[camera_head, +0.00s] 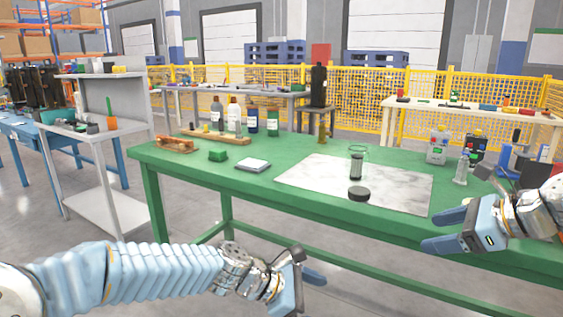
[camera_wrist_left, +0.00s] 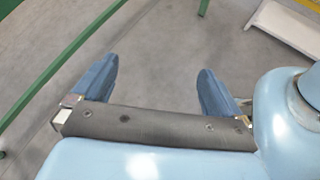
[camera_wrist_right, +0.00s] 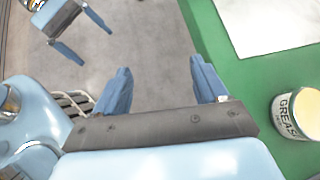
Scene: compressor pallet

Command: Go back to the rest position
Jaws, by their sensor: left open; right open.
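My right gripper (camera_head: 432,231) is open and empty at the front right edge of the green table (camera_head: 310,212). In the right wrist view its fingers (camera_wrist_right: 160,68) are spread over the floor beside the table edge. My left gripper (camera_head: 308,266) is low in front of the table, clear of it. In the left wrist view its fingers (camera_wrist_left: 155,70) are apart with only grey floor between them. Nothing is held by either gripper.
A clear jar (camera_head: 357,165) and a black disc (camera_head: 358,194) stand on the pale mat (camera_head: 310,178). A grease can (camera_wrist_right: 300,113) is on the table right of my right gripper. Bottles (camera_head: 234,114) stand at the back left. The floor in front is free.

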